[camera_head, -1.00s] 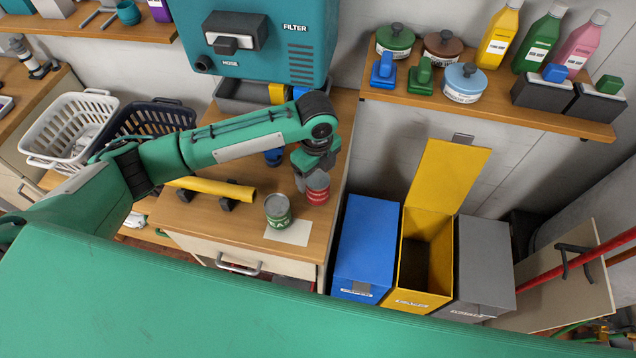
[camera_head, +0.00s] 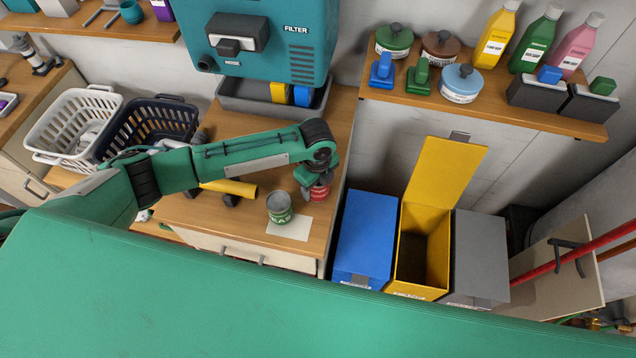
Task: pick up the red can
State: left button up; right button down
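The red can (camera_head: 320,194) stands on the wooden counter (camera_head: 228,124), near its right edge. My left gripper (camera_head: 314,184) points down at the can's top and hides its upper part. The fingers are small and partly hidden, so I cannot tell whether they touch the can or how far apart they are. My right gripper is not in view.
A yellow tube (camera_head: 232,187) lies left of the cans, partly behind my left arm. A teal filter unit (camera_head: 270,40) hangs above a grey tray (camera_head: 246,98). Right of the counter stand blue (camera_head: 364,240), open yellow (camera_head: 424,250) and grey (camera_head: 478,258) bins.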

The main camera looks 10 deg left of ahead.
pick_arm(q)
jog(key=c, duration=0.5)
jog(key=shift+c, duration=0.2)
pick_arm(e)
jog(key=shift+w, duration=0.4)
